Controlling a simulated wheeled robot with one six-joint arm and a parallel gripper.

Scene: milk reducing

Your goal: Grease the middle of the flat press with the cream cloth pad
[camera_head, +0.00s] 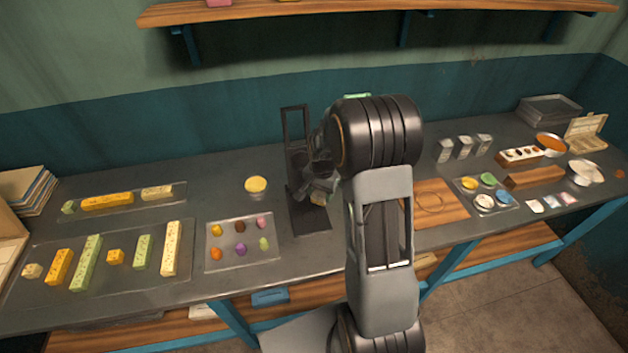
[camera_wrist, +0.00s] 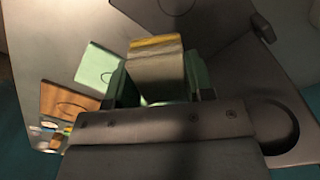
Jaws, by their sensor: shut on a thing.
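The dark flat press (camera_head: 309,220) stands on the table near the middle, with an upright frame at its back. My gripper (camera_head: 322,190) is over it, partly hidden by my own arm in the head view. In the wrist view my gripper (camera_wrist: 158,88) is shut on a cream-grey block-like pad (camera_wrist: 157,66) with a yellowish far edge, which I take as the cloth pad. Dark parts of the press (camera_wrist: 222,22) show beyond and to the right of it. I cannot tell whether the pad touches the press.
A yellow-topped round dish (camera_head: 256,185) and a tray of colored pieces (camera_head: 243,261) stand left of the press. A wooden board (camera_head: 440,203) lies right of my arm. A green item (camera_wrist: 97,66) shows left of the pad. A shelf (camera_head: 350,15) hangs above.

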